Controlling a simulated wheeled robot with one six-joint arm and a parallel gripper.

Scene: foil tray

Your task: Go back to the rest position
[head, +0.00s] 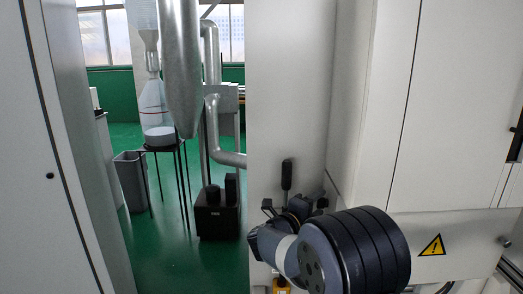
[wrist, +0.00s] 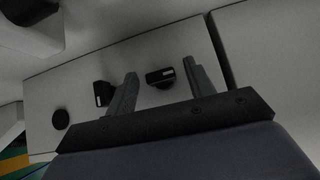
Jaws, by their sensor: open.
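My gripper (wrist: 160,68) is open in the wrist view, with its two grey fingers spread apart and nothing between them. Beyond the fingers is a pale cabinet panel (wrist: 110,65) with dark fittings on it. One black fitting (wrist: 160,76) appears in line with the gap between the fingers; I cannot tell how far it is. In the head view my arm is at the lower right, in front of the pale cabinets. Its large dark joint hides much of what lies behind, and the fingers cannot be made out clearly there.
Pale cabinet walls (head: 290,100) stand close around my arm, with a dark handle (head: 287,174) above it. A yellow warning sign (head: 432,245) is at the right. Green floor (head: 165,255) shows through a gap at left, with a grey bin (head: 131,180) and black stand.

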